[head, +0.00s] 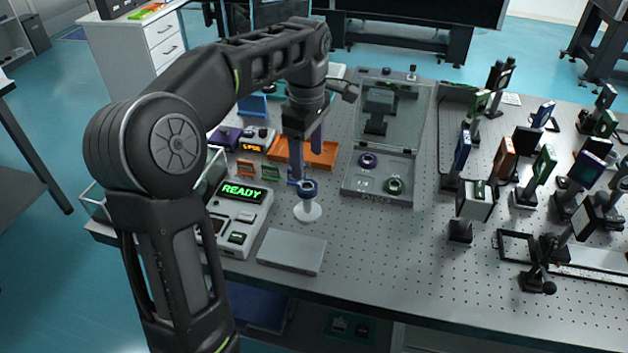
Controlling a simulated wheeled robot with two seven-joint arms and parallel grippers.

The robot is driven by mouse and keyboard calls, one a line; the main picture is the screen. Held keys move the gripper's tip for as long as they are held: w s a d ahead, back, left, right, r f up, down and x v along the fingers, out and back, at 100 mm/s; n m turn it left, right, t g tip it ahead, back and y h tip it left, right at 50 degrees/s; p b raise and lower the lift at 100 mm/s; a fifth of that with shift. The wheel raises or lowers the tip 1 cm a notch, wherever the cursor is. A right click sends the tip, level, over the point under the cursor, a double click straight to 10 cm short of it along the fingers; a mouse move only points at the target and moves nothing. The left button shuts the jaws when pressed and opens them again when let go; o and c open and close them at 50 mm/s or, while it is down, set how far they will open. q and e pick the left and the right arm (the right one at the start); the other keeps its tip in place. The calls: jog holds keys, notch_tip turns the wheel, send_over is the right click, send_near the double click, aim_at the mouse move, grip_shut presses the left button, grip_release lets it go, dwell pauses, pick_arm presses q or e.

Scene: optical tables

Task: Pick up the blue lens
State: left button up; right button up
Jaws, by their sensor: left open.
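The blue lens (307,189), a small dark blue ring, sits on top of a white round stand (307,211) near the front middle of the table. My left gripper (306,160) points down just above and behind the lens. Its jaws are open and its fingers reach close to the lens. I cannot tell whether a finger touches it. My right gripper is not in view.
A device reading READY (241,192) stands left of the lens, with a flat grey plate (291,251) in front. An open case (379,197) with two other ringed lenses lies to the right. An orange tray (318,155) is behind. Several mounted optics crowd the right side.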

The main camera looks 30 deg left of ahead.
aim_at(308, 186)
pick_arm(q)
jog(key=shift+s, duration=0.1)
jog(key=shift+f+b, duration=0.65)
jog(key=shift+f, duration=0.65)
jog(key=shift+f+p, duration=0.4)
jog(key=shift+f, duration=2.25)
grip_shut()
